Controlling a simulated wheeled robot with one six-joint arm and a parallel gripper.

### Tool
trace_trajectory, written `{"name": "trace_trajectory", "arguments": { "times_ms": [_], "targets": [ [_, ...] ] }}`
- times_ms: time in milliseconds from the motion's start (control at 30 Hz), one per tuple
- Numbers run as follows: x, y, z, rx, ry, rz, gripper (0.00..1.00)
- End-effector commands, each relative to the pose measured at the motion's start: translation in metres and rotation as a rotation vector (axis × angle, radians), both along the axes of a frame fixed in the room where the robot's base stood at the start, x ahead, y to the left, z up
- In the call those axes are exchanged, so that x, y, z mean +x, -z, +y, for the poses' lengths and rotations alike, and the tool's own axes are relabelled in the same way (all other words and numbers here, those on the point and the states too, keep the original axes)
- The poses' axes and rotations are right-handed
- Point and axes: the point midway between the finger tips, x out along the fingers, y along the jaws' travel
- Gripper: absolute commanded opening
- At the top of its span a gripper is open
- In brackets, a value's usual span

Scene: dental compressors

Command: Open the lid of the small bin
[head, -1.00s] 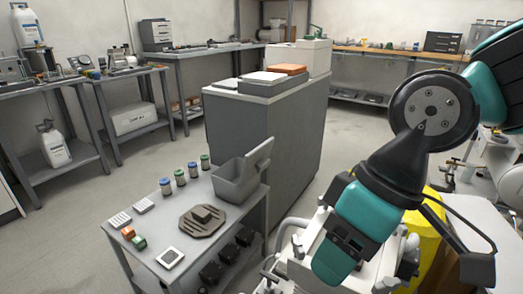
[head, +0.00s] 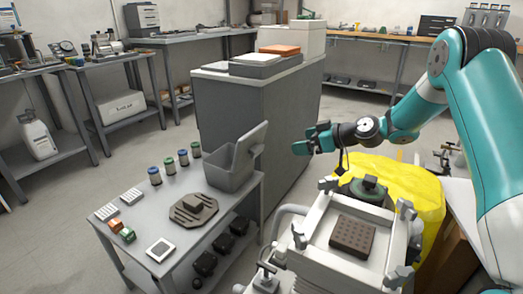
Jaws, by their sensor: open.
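The small grey bin (head: 228,172) stands at the back right corner of a low grey cart in the head view. Its lid (head: 249,146) is raised and tilted up along the bin's right side, and the bin's mouth shows. My gripper (head: 301,140) is open and empty. It appears to the right of the lid in the picture, pointing left, with a visible gap between them. How far it is from the lid in depth I cannot tell.
The cart (head: 187,242) also holds several small jars, a brown round plate (head: 194,208) and small blocks. A tall grey cabinet (head: 250,110) stands behind the bin. A white machine (head: 350,240) and a yellow bag (head: 400,190) lie below my arm.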

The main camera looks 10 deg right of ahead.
Motion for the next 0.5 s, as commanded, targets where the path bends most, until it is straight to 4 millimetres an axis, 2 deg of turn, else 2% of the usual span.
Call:
{"name": "trace_trajectory", "arguments": {
  "times_ms": [67,167,500],
  "targets": [
    [0.004,0.006,-0.006,0.005,0.010,-0.018,1.00],
    [0.010,0.011,-0.003,0.004,0.012,-0.027,1.00],
    [0.055,0.039,0.043,0.003,0.009,-0.024,1.00]
  ]
}}
